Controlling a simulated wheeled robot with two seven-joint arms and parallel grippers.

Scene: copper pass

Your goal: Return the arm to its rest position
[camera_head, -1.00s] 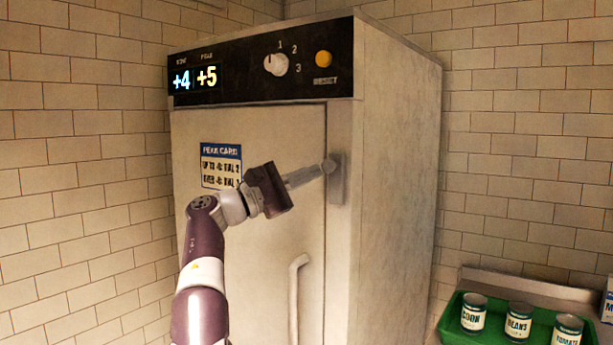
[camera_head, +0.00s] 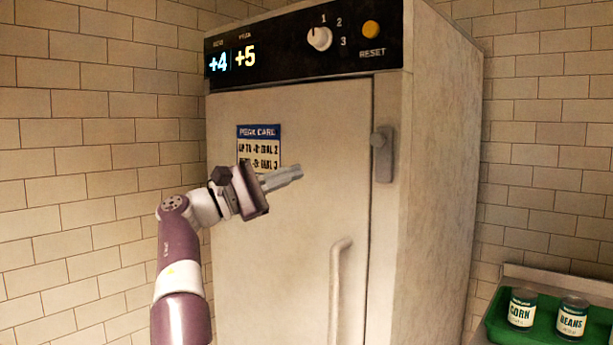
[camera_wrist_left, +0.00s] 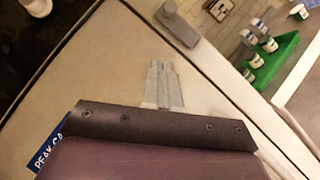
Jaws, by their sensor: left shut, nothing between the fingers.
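My left arm comes in from the lower left in the head view. Its gripper (camera_head: 298,172) is shut and empty, with its fingers together and pointing right. It is in front of the tall fridge-like cabinet (camera_head: 300,230), left of the latch (camera_head: 382,155) on the door's right edge and apart from it. The shut fingers also show in the left wrist view (camera_wrist_left: 164,84), with the latch (camera_wrist_left: 178,24) above them. My right gripper is not in view.
A door handle (camera_head: 337,290) sits below. A green tray (camera_head: 545,335) with cans stands at the lower right. Brick walls surround.

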